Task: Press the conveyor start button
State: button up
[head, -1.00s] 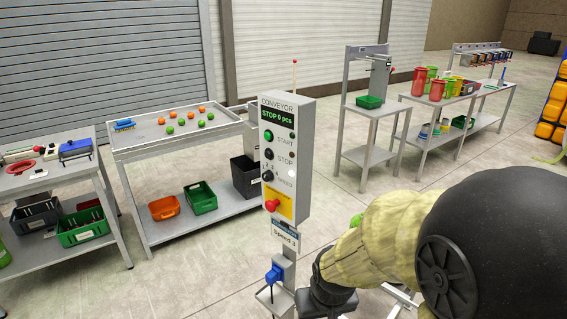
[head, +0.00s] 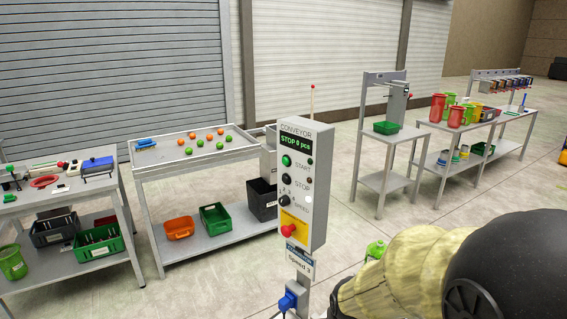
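The conveyor control box (head: 318,190) stands upright on a post in the middle of the head view. Its display (head: 296,144) reads "STOP 0 pcs". The green start button (head: 286,161) is at the upper left of the panel, beside the word START. Below it are a black stop button (head: 287,180), a speed knob (head: 284,200) and a red emergency button (head: 289,230) on a yellow plate. My arm fills the lower right, wrapped in a pale yellow cover. My gripper is not visible, and nothing of mine touches the panel.
A blue plug-like part (head: 290,299) sits low on the post. A table (head: 160,172) with orange and green balls stands behind left, and a tool table (head: 20,207) at far left. Shelved tables (head: 385,155) stand at back right.

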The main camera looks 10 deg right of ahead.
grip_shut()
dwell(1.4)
